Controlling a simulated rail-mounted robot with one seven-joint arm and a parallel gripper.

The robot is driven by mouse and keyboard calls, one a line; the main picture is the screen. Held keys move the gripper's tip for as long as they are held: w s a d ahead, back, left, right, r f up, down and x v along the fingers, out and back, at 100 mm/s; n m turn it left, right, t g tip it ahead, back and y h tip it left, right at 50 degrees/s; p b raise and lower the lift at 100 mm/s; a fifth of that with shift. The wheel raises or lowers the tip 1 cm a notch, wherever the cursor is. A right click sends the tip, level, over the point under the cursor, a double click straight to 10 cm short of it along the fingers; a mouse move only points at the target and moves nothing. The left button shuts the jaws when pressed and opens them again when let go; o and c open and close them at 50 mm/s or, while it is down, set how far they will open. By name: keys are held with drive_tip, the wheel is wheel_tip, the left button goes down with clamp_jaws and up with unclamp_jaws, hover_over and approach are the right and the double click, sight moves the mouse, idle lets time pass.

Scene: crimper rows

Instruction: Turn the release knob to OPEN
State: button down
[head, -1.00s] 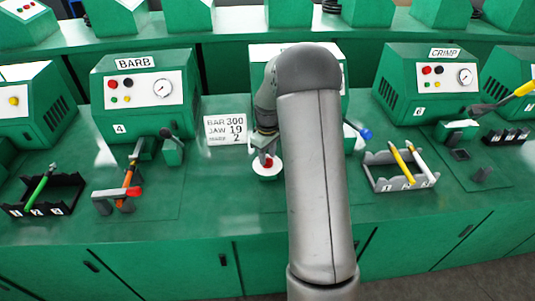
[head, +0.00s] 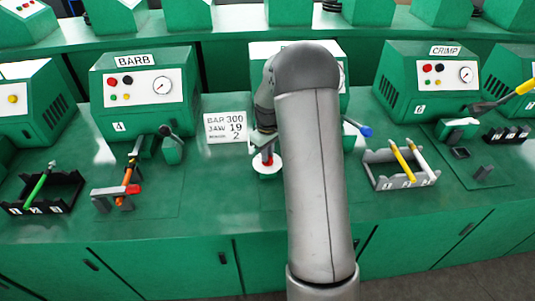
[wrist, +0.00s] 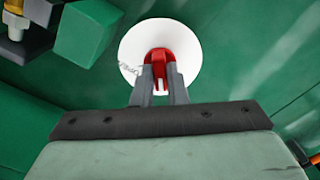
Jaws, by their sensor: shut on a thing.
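The red release knob (wrist: 159,57) stands on a round white dial (wrist: 187,42) in the wrist view. My gripper (wrist: 160,78) is shut on the knob, with one finger on each side of it.
A white sign (head: 225,128) stands left of the knob. The BARB machine (head: 140,90) is further left and the CRIMP machine (head: 430,85) is at the right. A blue-tipped lever (head: 364,131) and a grey tool rack (head: 402,180) are right of my arm.

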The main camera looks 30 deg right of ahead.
drive_tip(key=m+b, duration=0.2)
drive_tip(key=m, duration=0.2)
drive_tip(key=m+b, duration=0.1)
drive_tip(key=m, duration=0.3)
drive_tip(key=shift+m, duration=0.4)
drive_tip(key=m, duration=0.4)
drive_tip(key=shift+m, duration=2)
drive_tip(key=c, duration=1.4)
unclamp_jaws()
drive_tip(key=shift+c, duration=0.2)
